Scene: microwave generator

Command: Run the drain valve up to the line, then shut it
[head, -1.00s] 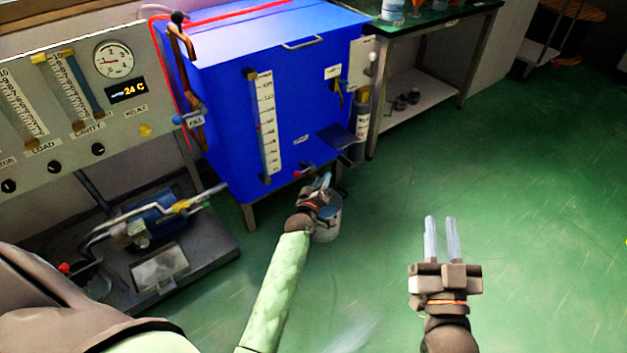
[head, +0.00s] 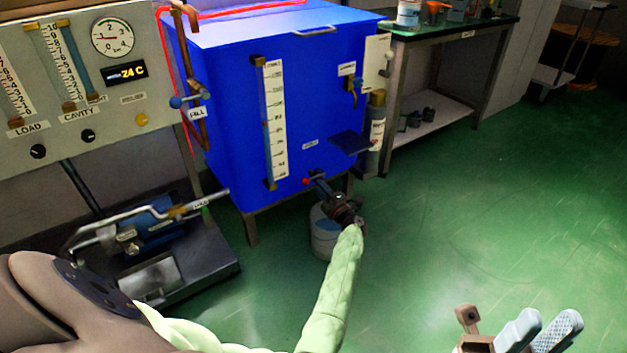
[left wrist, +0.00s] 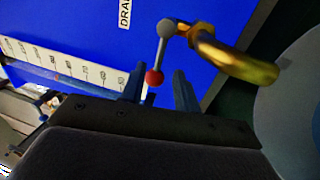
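The drain valve's lever (left wrist: 161,52), with a red ball end (left wrist: 154,77), shows in the left wrist view beside its brass spout (left wrist: 235,60). In the head view the red ball (head: 306,181) is at the lower front of the blue tank (head: 225,85). My left gripper (head: 316,176) is at the valve; in the left wrist view its fingers (left wrist: 159,88) are apart, with the ball between them, not clamped. A grey bucket (head: 322,240) stands below, partly hidden by my arm. The tank's sight gauge (head: 274,125) shows; its level is unclear. My right gripper (head: 541,332) is open and empty.
A gauge panel (head: 75,75) stands at the left, with a pump (head: 130,232) on a dark base below. The fill valve (head: 177,102) and a small dark shelf (head: 350,142) stick out from the tank. Green floor (head: 470,210) is clear at right.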

